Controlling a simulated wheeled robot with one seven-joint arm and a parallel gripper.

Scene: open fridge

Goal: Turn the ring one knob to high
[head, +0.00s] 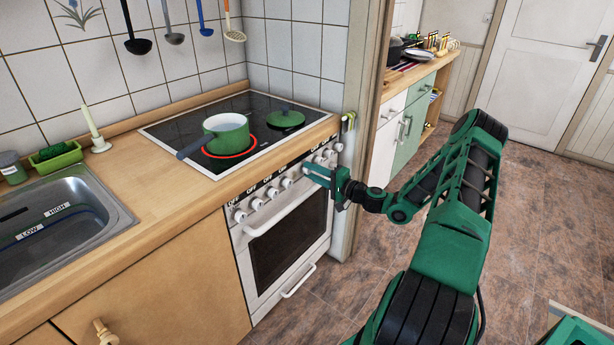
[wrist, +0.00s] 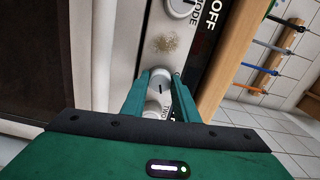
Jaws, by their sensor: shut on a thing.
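The stove front carries a row of white knobs (head: 256,203) with OFF labels above them. My gripper (head: 308,171) reaches the right part of this row from the right. In the wrist view my gripper (wrist: 161,78) is shut on a white knob (wrist: 160,82), one green finger on each side. The knob has a dark pointer line. Its own label is hidden, so I cannot tell which ring it belongs to. A neighbouring knob near a TWO label (wrist: 155,116) is partly covered by a finger. A MODE knob (wrist: 183,6) lies on the other side.
A green pot (head: 228,132) stands on a ring glowing red at its edge. A green lid (head: 286,119) lies on the hob. The oven handle (head: 280,215) runs below the knobs. A wooden post stands just right of the stove. The floor to the right is open.

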